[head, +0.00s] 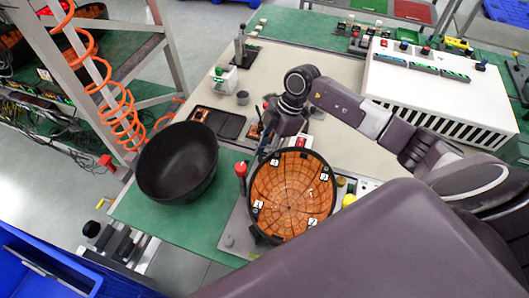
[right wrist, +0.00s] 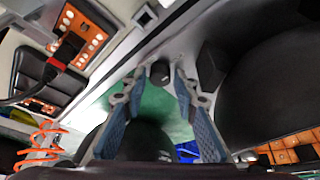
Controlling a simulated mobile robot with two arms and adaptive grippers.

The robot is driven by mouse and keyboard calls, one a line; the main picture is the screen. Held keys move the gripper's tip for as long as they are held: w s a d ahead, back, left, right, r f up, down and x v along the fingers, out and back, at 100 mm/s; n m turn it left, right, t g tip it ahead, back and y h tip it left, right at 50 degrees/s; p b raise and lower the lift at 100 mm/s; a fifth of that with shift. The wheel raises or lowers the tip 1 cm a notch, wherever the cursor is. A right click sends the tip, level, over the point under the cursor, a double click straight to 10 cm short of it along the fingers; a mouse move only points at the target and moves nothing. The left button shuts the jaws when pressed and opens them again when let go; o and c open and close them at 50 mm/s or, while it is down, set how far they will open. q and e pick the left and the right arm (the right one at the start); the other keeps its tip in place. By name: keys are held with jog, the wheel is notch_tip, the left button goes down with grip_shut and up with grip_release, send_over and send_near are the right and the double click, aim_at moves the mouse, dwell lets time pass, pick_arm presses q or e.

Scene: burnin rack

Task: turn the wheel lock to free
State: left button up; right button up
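A round orange gridded disc in a black ring (head: 292,196) sits on a grey base plate at the green table's front. A post with a red knob (head: 240,169) stands at its left edge. I cannot tell for certain which part is the wheel lock. My right gripper (head: 270,137) is behind the ring, its fingers partly hidden in the head view. In the right wrist view the two fingers (right wrist: 161,78) are apart with nothing held. A dark stubby knob (right wrist: 160,73) shows beyond the gap between the fingertips. My left gripper is not in view.
A black bowl (head: 178,160) is left of the ring. A black tray (head: 217,123) and small grey cup (head: 242,97) lie behind. A white vented box (head: 436,93) fills the back right. An orange coiled hose (head: 122,120) hangs by the rack at left.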

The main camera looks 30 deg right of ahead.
grip_shut()
jog(key=shift+w+n, duration=0.1)
jog(key=shift+n, duration=0.3)
jog(key=shift+w+n+g+b, duration=0.1)
jog(key=shift+n+g+b, duration=0.45)
jog(key=shift+n, duration=0.45)
jog(key=n+b, duration=0.1)
jog(key=n, duration=0.1)
jog(key=n+g+b, duration=0.1)
jog(key=n, duration=0.1)
jog(key=shift+w+g+h, duration=0.15)
jog(key=shift+g+h, duration=0.1)
jog(key=shift+h, duration=0.15)
jog(key=n+b, duration=0.1)
jog(key=n, duration=0.2)
jog(key=n+g+h+b, duration=0.1)
jog(key=n+b, duration=0.1)
jog(key=n, duration=0.1)
jog(key=shift+w+a, duration=0.1)
jog(key=shift+a, duration=0.1)
jog(key=n+h+b, duration=0.1)
jog(key=n, duration=0.1)
jog(key=n+g+h+b, duration=0.1)
jog(key=n, duration=0.1)
jog(key=shift+a+n+b, duration=0.1)
jog(key=shift+n+b, duration=0.3)
